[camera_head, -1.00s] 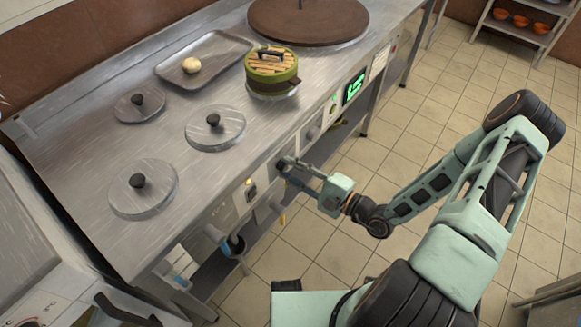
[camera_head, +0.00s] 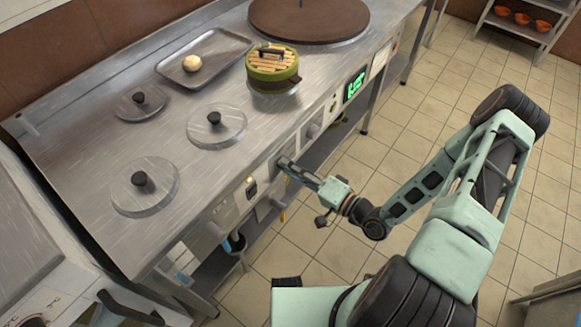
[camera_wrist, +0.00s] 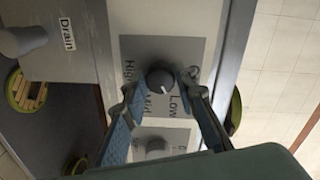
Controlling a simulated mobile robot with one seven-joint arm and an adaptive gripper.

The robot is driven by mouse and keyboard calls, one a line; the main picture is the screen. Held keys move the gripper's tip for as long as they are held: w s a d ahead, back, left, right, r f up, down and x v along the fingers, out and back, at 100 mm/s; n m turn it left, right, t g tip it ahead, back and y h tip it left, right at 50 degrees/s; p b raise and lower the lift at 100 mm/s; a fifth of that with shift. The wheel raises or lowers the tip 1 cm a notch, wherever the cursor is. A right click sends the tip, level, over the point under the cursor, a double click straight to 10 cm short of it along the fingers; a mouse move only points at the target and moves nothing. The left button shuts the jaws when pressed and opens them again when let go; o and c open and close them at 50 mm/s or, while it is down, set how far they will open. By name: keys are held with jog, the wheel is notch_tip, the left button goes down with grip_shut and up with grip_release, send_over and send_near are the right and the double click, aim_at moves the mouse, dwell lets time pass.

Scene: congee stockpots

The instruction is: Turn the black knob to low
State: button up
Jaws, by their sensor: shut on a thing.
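The black knob (camera_wrist: 159,76) sits on a grey plate marked High, Mid and Low in the wrist view, with another label at the right partly covered by a finger. Low is at the knob's lower right. I cannot make out where the knob points. My gripper (camera_wrist: 158,88) has a finger on either side of the knob and is shut on it. In the head view, my gripper (camera_head: 283,164) is against the front panel of the steel counter, and it mostly hides the knob there.
On the counter (camera_head: 85,145) are several round lids, a tray (camera_head: 222,57) with a pale ball and a green bamboo steamer (camera_head: 273,72). The tiled floor (camera_head: 420,125) in front has free room.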

dwell(0.4)
jog(key=o, duration=1.2)
jog(key=shift+c, duration=0.2)
jog(key=shift+d, duration=0.1)
jog(key=v, duration=1.2)
